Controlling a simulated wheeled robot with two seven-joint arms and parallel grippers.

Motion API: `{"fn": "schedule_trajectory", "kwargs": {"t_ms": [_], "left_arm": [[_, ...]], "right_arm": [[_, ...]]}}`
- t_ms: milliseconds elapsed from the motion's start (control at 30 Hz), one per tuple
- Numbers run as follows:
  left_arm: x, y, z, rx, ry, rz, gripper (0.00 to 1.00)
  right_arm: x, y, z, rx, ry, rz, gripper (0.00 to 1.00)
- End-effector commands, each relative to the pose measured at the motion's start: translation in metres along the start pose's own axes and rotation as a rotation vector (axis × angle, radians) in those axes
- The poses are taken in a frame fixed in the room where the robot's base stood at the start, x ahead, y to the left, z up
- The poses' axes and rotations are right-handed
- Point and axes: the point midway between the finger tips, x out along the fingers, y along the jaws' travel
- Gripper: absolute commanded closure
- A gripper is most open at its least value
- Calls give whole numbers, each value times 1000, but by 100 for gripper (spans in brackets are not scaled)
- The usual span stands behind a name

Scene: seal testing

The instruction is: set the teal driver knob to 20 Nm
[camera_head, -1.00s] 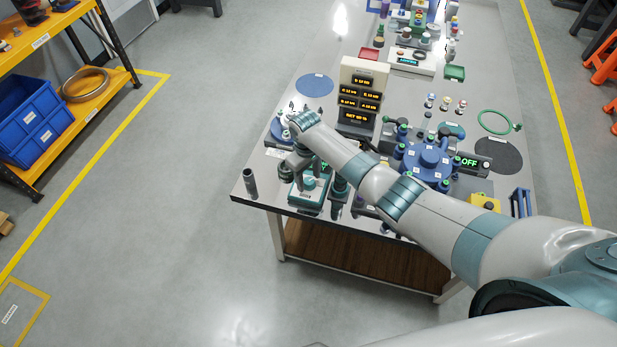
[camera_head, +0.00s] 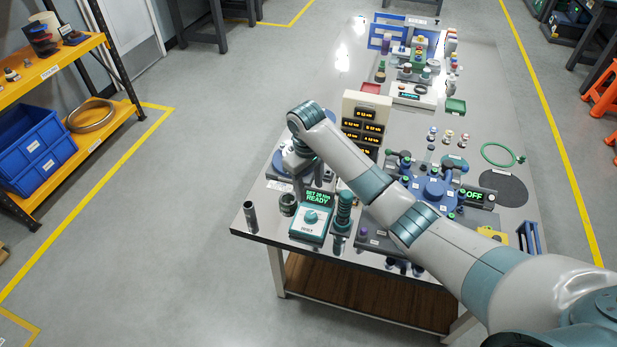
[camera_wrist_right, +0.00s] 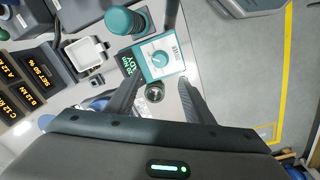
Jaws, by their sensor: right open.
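The teal driver unit (camera_head: 296,233) stands near the table's front left edge. Its teal knob (camera_head: 311,217) sits on a pale dial, and its display (camera_head: 317,198) reads "SET 20 Nm READY" in green. In the right wrist view the knob (camera_wrist_right: 160,59) and part of the display (camera_wrist_right: 127,67) also show. My right gripper (camera_head: 309,184) is above and behind the unit, clear of the knob. Its fingers (camera_wrist_right: 157,97) are apart, with nothing held between them. My left gripper is not in view.
A teal-handled driver (camera_head: 345,210) stands right of the unit. A dark ring-topped cylinder (camera_head: 287,204) and a dark tube (camera_head: 250,217) stand to its left. A cream readout tower (camera_head: 366,108) and blue round fixture (camera_head: 432,190) are farther back, partly behind my arm.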

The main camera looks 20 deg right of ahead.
Motion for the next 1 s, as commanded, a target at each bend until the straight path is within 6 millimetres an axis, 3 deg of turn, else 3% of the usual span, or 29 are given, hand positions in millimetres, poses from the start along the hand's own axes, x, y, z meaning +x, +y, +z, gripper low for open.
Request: {"fn": "schedule_trajectory", "kwargs": {"t_ms": [200, 333, 1000], "left_arm": [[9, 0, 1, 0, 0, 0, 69], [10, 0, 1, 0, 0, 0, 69], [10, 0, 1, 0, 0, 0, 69]], "right_arm": [[-34, 0, -1, -1, 2, 1, 52], [-46, 0, -1, 0, 1, 0, 52], [-50, 0, 0, 0, -1, 0, 52]]}}
